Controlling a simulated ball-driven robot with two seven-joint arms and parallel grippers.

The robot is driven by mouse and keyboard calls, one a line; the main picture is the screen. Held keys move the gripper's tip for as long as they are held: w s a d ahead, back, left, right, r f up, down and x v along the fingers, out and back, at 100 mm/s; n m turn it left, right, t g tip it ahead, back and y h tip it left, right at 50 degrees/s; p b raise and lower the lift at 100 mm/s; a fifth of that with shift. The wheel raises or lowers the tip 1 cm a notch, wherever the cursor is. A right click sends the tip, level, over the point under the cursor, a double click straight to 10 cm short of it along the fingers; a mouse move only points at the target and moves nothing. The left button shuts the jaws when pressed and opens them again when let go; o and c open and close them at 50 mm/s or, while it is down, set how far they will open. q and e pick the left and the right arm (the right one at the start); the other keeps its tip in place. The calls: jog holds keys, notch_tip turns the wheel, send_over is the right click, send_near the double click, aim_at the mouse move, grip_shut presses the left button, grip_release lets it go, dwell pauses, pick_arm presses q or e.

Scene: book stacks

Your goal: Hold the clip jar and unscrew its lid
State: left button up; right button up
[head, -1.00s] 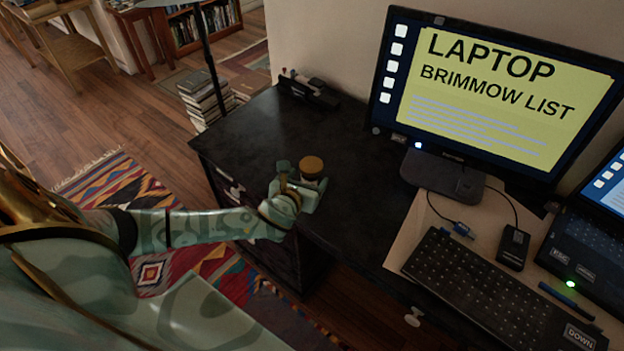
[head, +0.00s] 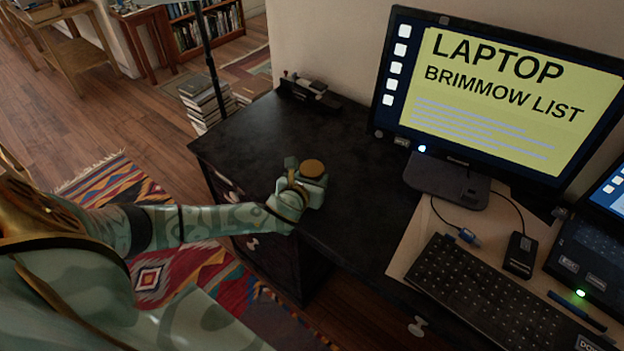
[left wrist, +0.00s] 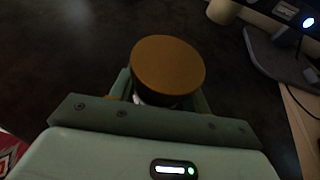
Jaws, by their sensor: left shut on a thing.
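The clip jar stands upright at the front left part of the black desk. Its round golden-brown lid (head: 313,168) is on top, and it also shows large in the left wrist view (left wrist: 167,68). My left gripper (head: 305,186) is shut on the jar's body, below the lid. The fingers hide most of the body; a small pale part of the jar (left wrist: 152,99) shows under the lid in the left wrist view. My right gripper is not in either view.
The black desk (head: 350,215) is bare around the jar. A stapler-like dark object (head: 310,90) lies at its back edge. To the right are a monitor (head: 490,90), a keyboard (head: 490,295), a small black box with a cable (head: 521,254) and a laptop (head: 590,245).

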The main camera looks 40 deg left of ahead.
aim_at(314, 165)
pick_arm(q)
jog(key=r+p, duration=0.2)
jog(key=r, duration=0.2)
jog(key=shift+s+d+r+p, duration=0.1)
jog(key=shift+s+r+p, duration=0.2)
jog(key=shift+p, duration=0.1)
jog(key=w+r+p+v, duration=0.1)
jog(key=p+v, duration=0.4)
jog(key=v, duration=1)
jog(key=shift+s+r+p, duration=0.35)
jog(key=shift+r+p, duration=0.05)
jog(key=shift+r, duration=0.4)
jog(key=o, duration=0.5)
jog(key=c, duration=0.8)
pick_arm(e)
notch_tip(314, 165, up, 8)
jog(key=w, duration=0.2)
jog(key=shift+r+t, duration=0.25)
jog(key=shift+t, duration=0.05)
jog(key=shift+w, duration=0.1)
